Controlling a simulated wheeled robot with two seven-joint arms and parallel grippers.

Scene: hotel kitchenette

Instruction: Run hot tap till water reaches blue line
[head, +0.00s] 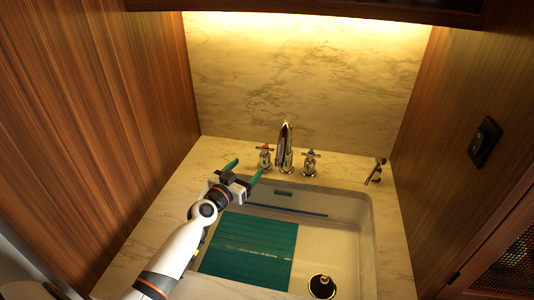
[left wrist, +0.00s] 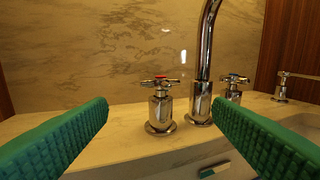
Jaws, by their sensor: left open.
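The hot tap (head: 265,157) is a chrome cross handle with a red mark on top, left of the tall curved spout (head: 286,143). In the left wrist view the hot tap (left wrist: 160,108) stands upright between my fingers, beyond their tips and apart from them. My left gripper (head: 244,171) is open and empty, its green fingers pointing toward the hot tap. The blue line (head: 287,210) runs along the sink's far inner wall. No stream shows under the spout; no water surface is clear in the sink (head: 366,235). My right gripper is out of view.
Another chrome cross handle (head: 310,162) stands right of the spout, and a small chrome dispenser (head: 376,171) further right. A teal ribbed panel (head: 250,250) lies in the sink's left part. The drain (head: 322,286) is near front right. Wooden walls close both sides.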

